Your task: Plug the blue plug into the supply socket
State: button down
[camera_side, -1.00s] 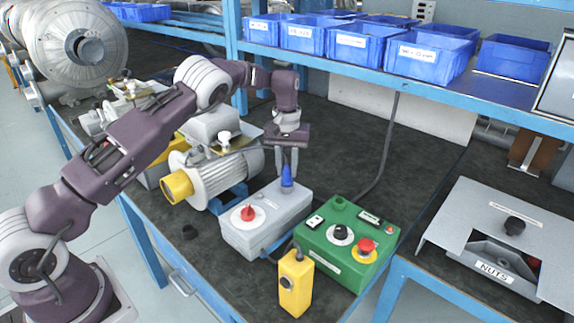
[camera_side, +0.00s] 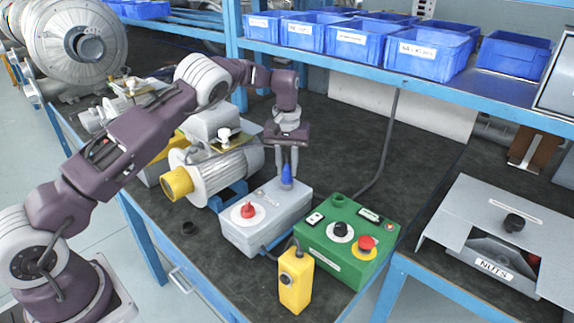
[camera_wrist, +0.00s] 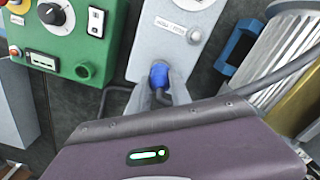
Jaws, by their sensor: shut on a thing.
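The blue plug (camera_side: 287,174) is upright between the fingers of my gripper (camera_side: 287,180), at the back end of the grey box (camera_side: 275,225) with a red knob. In the wrist view the blue plug (camera_wrist: 160,75) sits between the two fingertips of my gripper (camera_wrist: 158,88), against the near end of the grey box (camera_wrist: 168,42). My gripper is shut on it. A dark cable runs from the plug to the right in the wrist view. The supply socket is not clearly seen; the plug and fingers cover the spot below them, so I cannot tell how deep the plug sits.
A green control box (camera_side: 350,240) with knobs and a red button stands right of the grey box. A yellow box (camera_side: 296,283) is in front. A grey motor (camera_side: 225,170) is close on the left. Blue bins (camera_side: 430,55) line the shelf above. Bare bench lies behind.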

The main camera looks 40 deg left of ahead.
jog(key=shift+f, duration=0.1)
jog(key=c, duration=1.1)
grip_release()
